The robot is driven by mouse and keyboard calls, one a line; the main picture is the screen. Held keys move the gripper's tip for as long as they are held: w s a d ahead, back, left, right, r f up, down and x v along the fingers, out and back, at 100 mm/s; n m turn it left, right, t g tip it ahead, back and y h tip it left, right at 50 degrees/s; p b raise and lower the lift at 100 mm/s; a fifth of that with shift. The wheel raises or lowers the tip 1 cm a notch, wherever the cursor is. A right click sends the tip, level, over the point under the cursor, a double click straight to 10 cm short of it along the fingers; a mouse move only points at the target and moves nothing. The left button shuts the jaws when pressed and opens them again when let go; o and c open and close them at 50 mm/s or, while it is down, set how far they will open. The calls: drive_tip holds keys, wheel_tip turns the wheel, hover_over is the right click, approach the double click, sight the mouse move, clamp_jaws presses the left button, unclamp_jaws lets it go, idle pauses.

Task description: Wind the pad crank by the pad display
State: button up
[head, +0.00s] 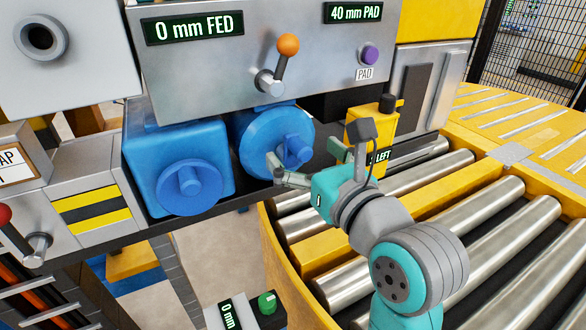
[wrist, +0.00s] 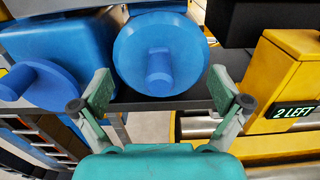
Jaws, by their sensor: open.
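The pad display (head: 354,12) reads "40 mm PAD" at the top of the grey panel. Below it is a purple knob (head: 370,55) over a "PAD" label. A crank with an orange ball (head: 288,44) and a metal hub stands left of it; which of the two is the pad crank is not certain. My gripper (head: 308,162) is open and empty, below the panel, in front of the right blue round wheel (head: 262,128) with its stub. In the wrist view the wheel (wrist: 160,55) shows between and beyond the fingers.
A second display (head: 194,27) reads "0 mm FED". Another blue wheel (head: 190,188) sits left of the first. A yellow box (head: 362,128) marked "LEFT" stands close behind my gripper. A roller conveyor (head: 470,230) fills the right. A small "0 mm" box (head: 245,310) is at the bottom.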

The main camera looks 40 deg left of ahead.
drive_tip(key=shift+v, duration=3)
drive_tip(key=w+d+f+n+t+h, duration=0.1)
drive_tip(key=w+d+f+t+h, duration=0.15)
drive_tip(key=d+f, duration=0.45)
drive_tip(key=w+d+f+n+t+h, duration=0.1)
drive_tip(key=w+d+f+t+h, duration=0.2)
drive_tip(key=f, duration=0.7)
drive_tip(key=s+d+f+n+t+h, duration=0.35)
drive_tip(key=s+d+f+n, duration=0.2)
drive_tip(key=d+f, duration=0.8)
drive_tip(key=s+d+f+n+h, duration=0.5)
drive_tip(key=s+d+f+n, duration=0.15)
drive_tip(key=s+d, duration=0.55)
drive_tip(key=s+d+n+g+h, duration=0.1)
drive_tip(key=s+n, duration=0.7)
drive_tip(key=s, duration=0.8)
drive_tip(key=d+h, duration=0.1)
drive_tip(key=d, duration=0.1)
drive_tip(key=shift+s+d+r+n+h, duration=0.15)
drive_tip(key=shift+d+r+n+h, duration=0.15)
drive_tip(key=shift+d+n, duration=0.1)
